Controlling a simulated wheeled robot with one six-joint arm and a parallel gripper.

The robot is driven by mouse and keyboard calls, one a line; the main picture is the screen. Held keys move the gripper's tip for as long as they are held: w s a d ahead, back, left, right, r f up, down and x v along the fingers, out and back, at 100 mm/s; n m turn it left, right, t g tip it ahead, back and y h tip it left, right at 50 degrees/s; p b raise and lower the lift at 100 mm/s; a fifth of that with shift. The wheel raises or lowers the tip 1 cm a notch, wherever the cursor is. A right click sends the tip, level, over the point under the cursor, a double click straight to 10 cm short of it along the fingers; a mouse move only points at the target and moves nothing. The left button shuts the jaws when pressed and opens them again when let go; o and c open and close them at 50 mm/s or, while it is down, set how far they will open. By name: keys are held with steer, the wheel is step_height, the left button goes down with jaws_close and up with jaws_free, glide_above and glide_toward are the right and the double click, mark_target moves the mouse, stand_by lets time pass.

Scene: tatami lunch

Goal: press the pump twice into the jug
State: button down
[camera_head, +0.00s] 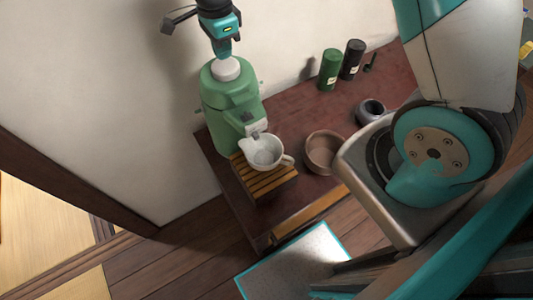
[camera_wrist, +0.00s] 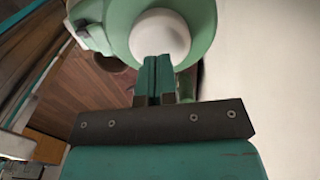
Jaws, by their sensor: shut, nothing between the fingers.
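The pump is a green dispenser (camera_head: 228,105) with a pale round button (camera_head: 227,68) on top; the button also shows in the wrist view (camera_wrist: 160,36). A white jug (camera_head: 264,154) stands under its spout on a slatted wooden stand (camera_head: 266,182), its handle to the right. The inside of the jug looks pale; I cannot tell its contents. My gripper (camera_head: 224,52) points down just above the button, shut and empty. In the wrist view its fingertips (camera_wrist: 153,62) overlap the button's lower edge; I cannot tell whether they touch it.
A brown bowl (camera_head: 323,152) and a dark ring-shaped pot (camera_head: 370,111) stand right of the jug on the dark red table (camera_head: 291,113). A green bottle (camera_head: 330,70) and a black bottle (camera_head: 352,60) stand at the back. The wall (camera_head: 110,90) is close behind the dispenser.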

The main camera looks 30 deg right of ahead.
mark_target(225, 64)
steer(key=shift+f, duration=0.15)
steer(key=shift+f+b, duration=1.4)
steer(key=shift+f, duration=0.55)
steer(key=shift+r, duration=0.1)
steer(key=shift+r+p, duration=1.7)
steer(key=shift+r, duration=0.35)
step_height(225, 64, up, 6)
steer(key=p, duration=0.4)
steer(key=shift+p, duration=0.4)
